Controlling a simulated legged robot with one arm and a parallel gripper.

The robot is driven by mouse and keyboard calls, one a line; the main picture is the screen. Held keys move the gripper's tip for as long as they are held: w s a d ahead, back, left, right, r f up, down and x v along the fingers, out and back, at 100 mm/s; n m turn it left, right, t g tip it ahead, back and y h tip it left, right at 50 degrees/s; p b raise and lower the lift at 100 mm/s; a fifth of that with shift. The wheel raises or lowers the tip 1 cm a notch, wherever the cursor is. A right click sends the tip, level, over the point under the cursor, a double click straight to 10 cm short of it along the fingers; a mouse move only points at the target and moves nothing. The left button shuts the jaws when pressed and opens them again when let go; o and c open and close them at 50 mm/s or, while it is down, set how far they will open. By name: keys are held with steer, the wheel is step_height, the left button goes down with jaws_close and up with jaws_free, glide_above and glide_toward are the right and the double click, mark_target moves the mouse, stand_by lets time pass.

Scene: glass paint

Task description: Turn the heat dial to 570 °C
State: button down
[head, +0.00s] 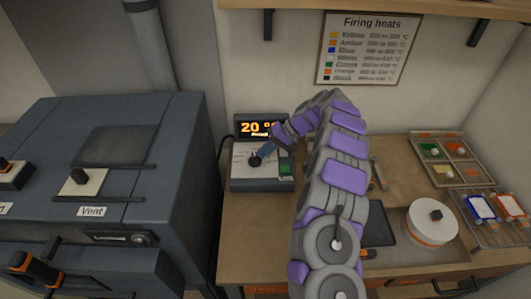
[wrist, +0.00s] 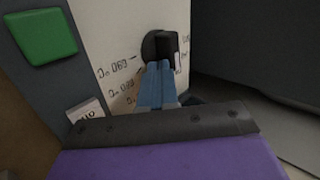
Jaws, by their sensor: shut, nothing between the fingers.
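The heat dial (head: 255,160) is a black knob on the pale face of a grey control box (head: 262,185), left of my arm in the head view. The box's display (head: 258,127) reads about 20 °C in orange. In the wrist view the dial (wrist: 160,45) is at top centre, with temperature marks printed upside down around it, too blurred to read surely. My gripper (head: 265,153) is at the dial; its blue fingers (wrist: 157,75) are shut with nothing between them. Their tips overlap the knob's lower edge in the wrist view; I cannot tell whether they touch. They hide some marks.
A green button (head: 285,169) is right of the dial; it also shows in the wrist view (wrist: 45,35). A grey kiln (head: 170,190) stands left of the box. A firing heats chart (head: 368,50) hangs above. A round turntable (head: 432,224) and paint tray (head: 447,160) stand right.

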steer(key=shift+w+a, duration=0.2)
steer(key=shift+w, duration=0.2)
steer(key=shift+w+a, duration=0.15)
steer(key=shift+a, duration=0.05)
stand_by(0.7)
steer(key=shift+a, duration=0.1)
